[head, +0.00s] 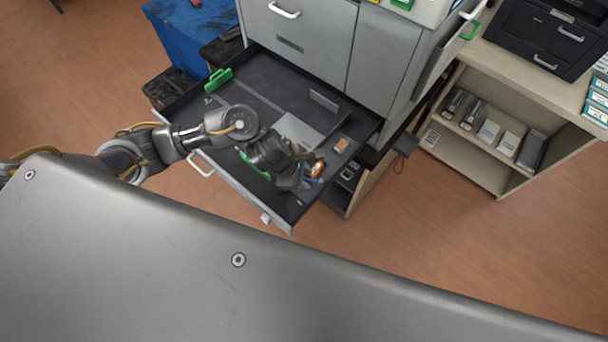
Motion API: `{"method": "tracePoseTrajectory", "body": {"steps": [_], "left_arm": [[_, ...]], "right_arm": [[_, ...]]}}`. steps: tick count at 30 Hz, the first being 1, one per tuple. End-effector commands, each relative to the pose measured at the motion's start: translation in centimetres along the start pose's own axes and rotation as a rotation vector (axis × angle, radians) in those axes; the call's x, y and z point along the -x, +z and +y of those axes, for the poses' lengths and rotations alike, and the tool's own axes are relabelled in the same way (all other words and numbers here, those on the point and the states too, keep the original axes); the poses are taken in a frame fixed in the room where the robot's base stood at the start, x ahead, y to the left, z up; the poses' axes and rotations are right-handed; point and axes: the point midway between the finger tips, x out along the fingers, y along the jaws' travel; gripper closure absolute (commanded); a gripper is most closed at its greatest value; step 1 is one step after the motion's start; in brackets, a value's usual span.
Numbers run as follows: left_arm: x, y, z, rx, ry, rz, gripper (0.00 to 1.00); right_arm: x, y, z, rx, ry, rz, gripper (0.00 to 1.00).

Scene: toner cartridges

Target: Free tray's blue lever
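The tray (262,78) is a dark drawer pulled out from a grey cabinet, with a white handle (201,165) on its front. My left arm comes in from the left over the tray. My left gripper (300,182) points down near the tray's front right corner. A small blue piece (308,180), perhaps the blue lever, shows right beside the gripper, next to an orange and white part (316,168). The gripper partly covers this spot. I cannot tell whether its fingers touch the blue piece or how far apart they are. My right gripper is not in view.
The grey cabinet (300,38) stands behind the tray. Green parts (218,80) sit in the tray's back left. A blue box (190,35) stands at the left. A shelf (470,160) with boxes stands at the right. The floor in front of the tray is clear.

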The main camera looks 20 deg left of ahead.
Motion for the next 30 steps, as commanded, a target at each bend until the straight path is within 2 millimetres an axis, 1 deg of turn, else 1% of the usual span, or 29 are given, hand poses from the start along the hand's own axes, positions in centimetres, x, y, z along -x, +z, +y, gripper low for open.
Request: {"method": "tracePoseTrajectory", "body": {"steps": [1, 8, 20, 25, 30], "left_arm": [[0.01, 0.01, 0.00, 0.000, 0.000, 0.000, 0.70], [0.02, -0.01, -0.01, 0.000, 0.000, 0.000, 1.00], [0.04, -0.19, -0.12, 0.017, 0.007, 0.008, 1.00], [0.11, -0.17, -0.43, 0.076, 0.032, 0.023, 1.00], [0.21, -0.01, -0.99, 0.186, 0.077, 0.048, 1.00]], "right_arm": [[0.00, 0.01, 0.06, 0.000, 0.001, 0.000, 1.00], [0.00, 0.04, 0.19, 0.001, 0.002, -0.001, 1.00], [0.05, 0.05, 0.21, 0.001, 0.002, -0.001, 1.00], [0.23, 0.03, 0.22, 0.001, 0.002, -0.001, 1.00], [0.72, -0.02, 0.22, 0.001, 0.002, -0.001, 1.00]]}}
